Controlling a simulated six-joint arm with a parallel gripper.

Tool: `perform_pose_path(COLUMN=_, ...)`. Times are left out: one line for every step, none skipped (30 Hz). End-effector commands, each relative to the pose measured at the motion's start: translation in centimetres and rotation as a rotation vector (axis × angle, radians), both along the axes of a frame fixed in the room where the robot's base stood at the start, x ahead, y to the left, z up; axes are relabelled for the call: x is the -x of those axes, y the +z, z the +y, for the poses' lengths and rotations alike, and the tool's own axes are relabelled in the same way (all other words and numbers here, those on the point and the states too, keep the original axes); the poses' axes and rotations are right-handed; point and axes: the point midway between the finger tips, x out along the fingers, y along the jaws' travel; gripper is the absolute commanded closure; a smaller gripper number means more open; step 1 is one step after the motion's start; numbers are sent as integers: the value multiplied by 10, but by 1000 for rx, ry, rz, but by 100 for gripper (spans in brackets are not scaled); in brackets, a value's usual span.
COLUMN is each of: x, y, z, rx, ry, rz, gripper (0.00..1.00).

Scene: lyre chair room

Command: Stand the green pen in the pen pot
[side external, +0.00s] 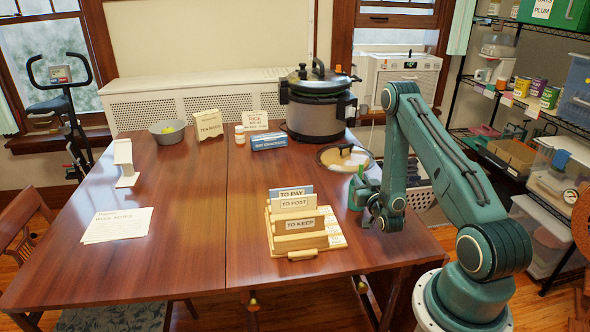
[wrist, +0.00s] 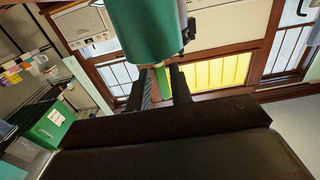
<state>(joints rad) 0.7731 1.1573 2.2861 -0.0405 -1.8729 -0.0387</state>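My gripper (side external: 357,193) is low over the right part of the table, right of the letter rack. In the wrist view its two black fingers (wrist: 160,90) stand either side of a narrow green thing, which looks like the green pen (wrist: 161,82). The fingers seem shut on it. In the side view the pen (side external: 354,190) shows as a bright green, nearly upright strip at the gripper; its lower end is hard to make out. A teal cylinder (wrist: 147,30) fills the top of the wrist view; I cannot tell what it is.
The wooden letter rack (side external: 304,252) stands left of my gripper. A grey bowl (side external: 160,138) and papers (side external: 118,225) are at the left.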

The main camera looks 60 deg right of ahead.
Motion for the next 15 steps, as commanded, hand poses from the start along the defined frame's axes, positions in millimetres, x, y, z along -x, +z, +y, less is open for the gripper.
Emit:
perform_pose_path(x=0, y=0, z=0, rx=0, ry=0, rz=0, gripper=68)
perform_pose_path(x=0, y=0, z=0, rx=0, ry=0, rz=0, gripper=64)
perform_pose_path(x=0, y=0, z=0, rx=0, ry=0, rz=0, gripper=64)
perform_pose_path(x=0, y=0, z=0, rx=0, ry=0, rz=0, gripper=64)
perform_pose_path(x=0, y=0, z=0, rx=0, ry=0, rz=0, gripper=64)
perform_pose_path(x=0, y=0, z=0, rx=0, ry=0, rz=0, gripper=64)
perform_pose_path(x=0, y=0, z=0, rx=0, ry=0, rz=0, gripper=64)
perform_pose_path(x=0, y=0, z=0, rx=0, ry=0, rz=0, gripper=64)
perform_pose_path(x=0, y=0, z=0, rx=0, ry=0, rz=0, gripper=64)
perform_pose_path(x=0, y=0, z=0, rx=0, ry=0, rz=0, gripper=64)
perform_pose_path(x=0, y=0, z=0, rx=0, ry=0, rz=0, gripper=64)
perform_pose_path(x=1, y=0, z=1, rx=0, ry=0, rz=0, gripper=64)
perform_pose_path(x=1, y=0, z=1, rx=0, ry=0, rz=0, gripper=64)
perform_pose_path(x=2, y=0, z=2, rx=0, ry=0, rz=0, gripper=64)
perform_pose_path(x=3, y=0, z=3, rx=0, ry=0, rz=0, gripper=64)
